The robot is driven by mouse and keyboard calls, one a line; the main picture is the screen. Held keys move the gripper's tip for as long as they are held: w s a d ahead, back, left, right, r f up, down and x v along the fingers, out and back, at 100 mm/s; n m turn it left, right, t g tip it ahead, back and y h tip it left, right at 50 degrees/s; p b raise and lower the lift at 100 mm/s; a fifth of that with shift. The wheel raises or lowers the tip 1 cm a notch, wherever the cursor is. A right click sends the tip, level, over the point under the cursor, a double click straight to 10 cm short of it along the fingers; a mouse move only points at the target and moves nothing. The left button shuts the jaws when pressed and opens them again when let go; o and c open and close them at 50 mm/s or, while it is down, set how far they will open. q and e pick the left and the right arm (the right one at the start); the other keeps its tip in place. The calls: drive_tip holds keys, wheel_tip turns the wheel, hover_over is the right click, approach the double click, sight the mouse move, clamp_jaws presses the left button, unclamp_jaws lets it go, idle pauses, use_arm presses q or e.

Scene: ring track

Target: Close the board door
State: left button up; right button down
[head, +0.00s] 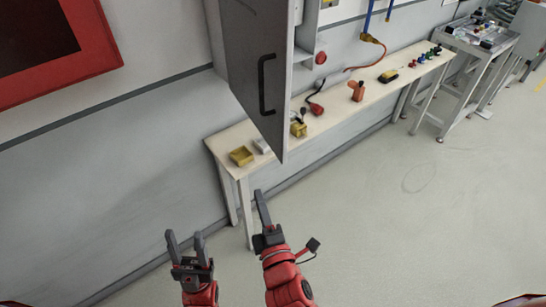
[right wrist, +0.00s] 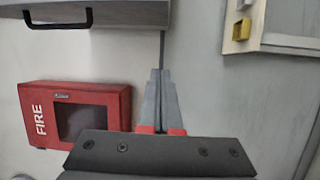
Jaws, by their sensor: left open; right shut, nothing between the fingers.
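The board door (head: 245,45) is a grey panel with a black bar handle (head: 264,85). It stands open, sticking out from the wall board (head: 306,35) at the top of the head view. In the right wrist view a grey panel, apparently the door (right wrist: 125,14), shows at the top left with its handle (right wrist: 58,24). My left gripper (head: 186,238) is open and empty, below and left of the door. My right gripper (head: 258,192) is shut and empty, just below the door's lower edge in the picture, apart from the handle. Its fingers show in the right wrist view (right wrist: 161,72).
A long narrow table (head: 342,97) along the wall holds a yellow bin (head: 241,156), an orange tool (head: 356,91) and other small items. A red fire box (right wrist: 105,95) hangs on the wall. A metal-framed table (head: 478,40) stands far right. The floor (head: 400,200) at right is clear.

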drive_tip(key=w+d+p, duration=0.1)
drive_tip(key=w+p, duration=0.2)
drive_tip(key=w, duration=0.2)
drive_tip(key=w+d+h+p, duration=0.1)
drive_tip(key=w+d+p, duration=0.1)
drive_tip(key=w, duration=0.4)
drive_tip(key=shift+w+p, duration=0.25)
drive_tip(key=shift+p, duration=0.3)
drive_tip(key=shift+f, duration=0.15)
drive_tip(key=shift+d, duration=0.15)
